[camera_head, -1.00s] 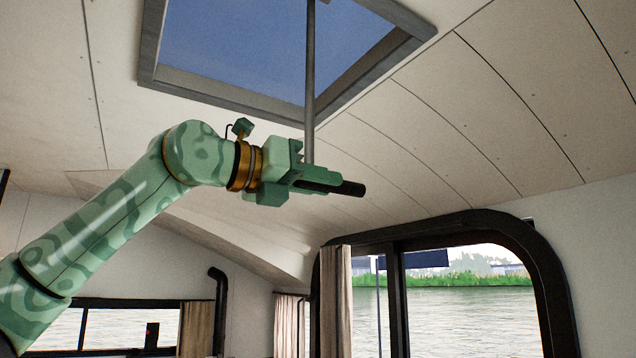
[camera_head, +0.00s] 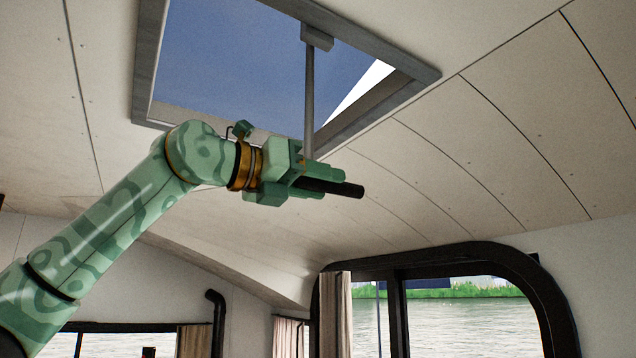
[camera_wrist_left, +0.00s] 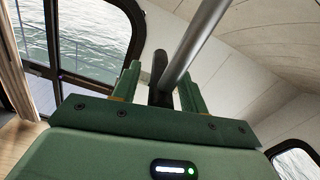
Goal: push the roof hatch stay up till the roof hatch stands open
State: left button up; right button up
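The roof hatch (camera_head: 230,65) is a blue-grey panel in a grey ceiling frame (camera_head: 405,97). It is tilted up, with a bright wedge of sky between panel and frame at the right. The roof hatch stay (camera_head: 309,95) is a thin grey rod hanging from a block (camera_head: 317,37) on the panel. It ends in a black crosswise grip (camera_head: 345,188). My left gripper (camera_head: 318,180) is shut on this grip, below the frame. In the left wrist view the stay (camera_wrist_left: 196,40) rises from between the fingers (camera_wrist_left: 160,88). My right gripper is not in view.
The curved ceiling (camera_head: 470,140) spreads right of the hatch. A black-framed window (camera_head: 460,315) and a curtain (camera_head: 335,315) stand below at the right. A black pipe (camera_head: 217,320) is at the lower left. The space around my left gripper is clear.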

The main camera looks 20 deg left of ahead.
pick_arm(q)
jog(key=shift+f, duration=0.1)
jog(key=shift+s+a, duration=0.2)
jog(key=shift+s, duration=0.1)
jog(key=b+v, duration=0.4)
jog(key=v, duration=1.1)
jog(key=shift+s+a+b, duration=0.2)
jog(key=shift+a+b, duration=0.05)
jog(key=shift+b, duration=0.1)
